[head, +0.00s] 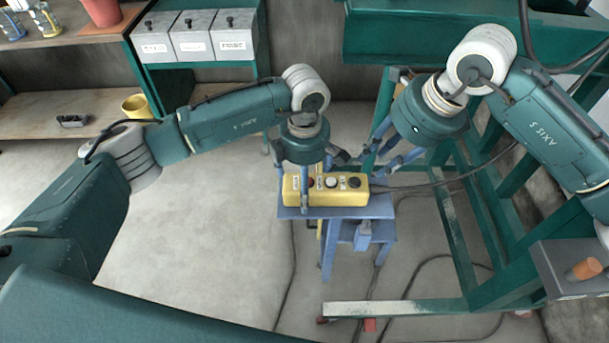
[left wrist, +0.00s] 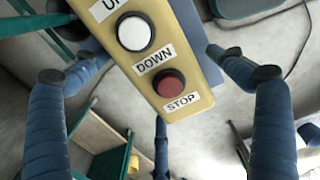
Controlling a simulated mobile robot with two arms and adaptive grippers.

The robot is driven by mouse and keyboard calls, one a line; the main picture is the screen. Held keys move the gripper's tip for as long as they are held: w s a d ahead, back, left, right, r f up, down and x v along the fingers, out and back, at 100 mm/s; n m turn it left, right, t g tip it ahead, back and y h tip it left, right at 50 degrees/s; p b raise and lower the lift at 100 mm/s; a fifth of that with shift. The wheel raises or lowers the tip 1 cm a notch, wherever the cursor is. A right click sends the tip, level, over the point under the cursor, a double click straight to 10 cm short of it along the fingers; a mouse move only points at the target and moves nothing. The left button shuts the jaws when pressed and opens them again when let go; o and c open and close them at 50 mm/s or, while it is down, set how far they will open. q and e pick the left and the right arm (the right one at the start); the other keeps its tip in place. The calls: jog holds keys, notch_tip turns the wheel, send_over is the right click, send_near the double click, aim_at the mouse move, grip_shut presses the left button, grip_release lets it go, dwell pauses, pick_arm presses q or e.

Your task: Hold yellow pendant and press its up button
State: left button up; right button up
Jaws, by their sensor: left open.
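The yellow pendant (head: 347,197) lies on a small blue stand (head: 371,210) in the middle of the head view. It has a red, a white and a black button in a row. In the left wrist view the pendant (left wrist: 190,60) shows its white button, red button and the DOWN and STOP labels; the UP label is cut off at the top. My left gripper (head: 306,182) is over the pendant's left part, fingers open and spread around it, without a visible grip. My right gripper (head: 384,155) is up and right of the pendant, fingers spread, holding nothing visible.
A green metal frame (head: 455,225) stands close on the right, with a dark cable running from the pendant. Shelves with grey boxes (head: 193,36) and a yellow mug (head: 136,106) are at the upper left. The floor (head: 200,240) left of the stand is clear.

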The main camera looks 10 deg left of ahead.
pick_arm(q)
jog(key=c, duration=1.6)
pick_arm(e)
grip_shut()
